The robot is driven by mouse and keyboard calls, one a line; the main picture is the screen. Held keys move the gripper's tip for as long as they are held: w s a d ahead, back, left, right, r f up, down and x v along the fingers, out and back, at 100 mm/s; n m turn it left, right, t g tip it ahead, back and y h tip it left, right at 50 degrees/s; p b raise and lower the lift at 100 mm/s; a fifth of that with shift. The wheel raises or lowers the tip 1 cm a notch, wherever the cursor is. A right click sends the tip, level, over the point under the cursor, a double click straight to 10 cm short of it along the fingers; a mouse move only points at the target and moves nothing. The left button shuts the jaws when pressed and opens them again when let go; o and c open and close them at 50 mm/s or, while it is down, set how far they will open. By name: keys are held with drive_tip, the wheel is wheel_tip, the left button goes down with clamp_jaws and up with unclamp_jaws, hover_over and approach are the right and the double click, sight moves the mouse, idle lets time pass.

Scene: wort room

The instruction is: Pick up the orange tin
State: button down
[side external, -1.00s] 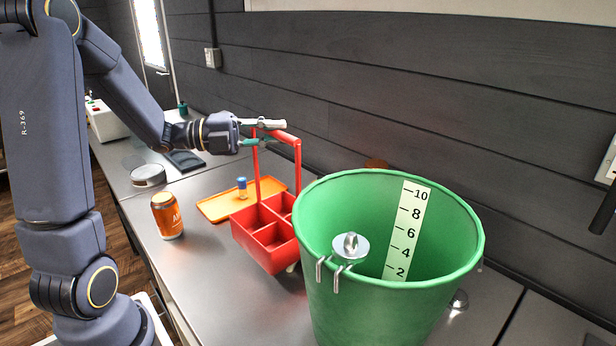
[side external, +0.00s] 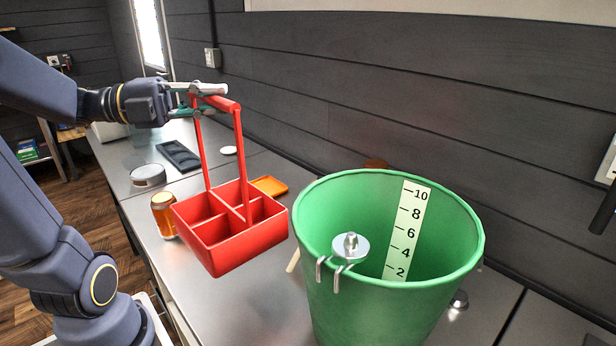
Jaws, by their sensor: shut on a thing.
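The orange tin (side external: 163,215) stands upright on the metal bench, left of centre, with its right side partly hidden behind the red caddy. My gripper (side external: 212,95) is above and to the right of the tin, shut on the handle of the red caddy (side external: 236,247). The caddy is a divided open box with a tall handle, and its compartments look empty. It hangs raised above the bench, between the tin and the green bucket.
The large green bucket (side external: 330,225) with a number scale stands at the front right, a metal piece hooked on its rim. An orange tray (side external: 270,186) lies partly hidden behind the caddy. A round grey tin (side external: 148,176) and dark tray (side external: 178,155) lie farther back.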

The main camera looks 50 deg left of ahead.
drive_tip(key=w+a+r+n+t+y, duration=0.2)
drive_tip(key=w+a+r+n+y, duration=0.1)
drive_tip(key=a+y, duration=0.25)
drive_tip(key=w+a+r+n+t+y, duration=0.1)
drive_tip(key=w+a+r+n+y, duration=0.25)
drive_tip(key=a, duration=0.35)
drive_tip(key=s+a+n+g+y, duration=0.1)
drive_tip(key=a+n+g+y, duration=0.1)
drive_tip(key=a+n+y, duration=0.2)
drive_tip(key=s+a+n+g+y, duration=0.2)
drive_tip(key=a+n+y, duration=0.2)
drive_tip(key=a+y, duration=0.5)
drive_tip(key=shift+s+a, duration=0.25)
drive_tip(key=shift+a, duration=0.8)
drive_tip(key=shift+f+n, duration=0.1)
drive_tip(key=shift+n, duration=0.15)
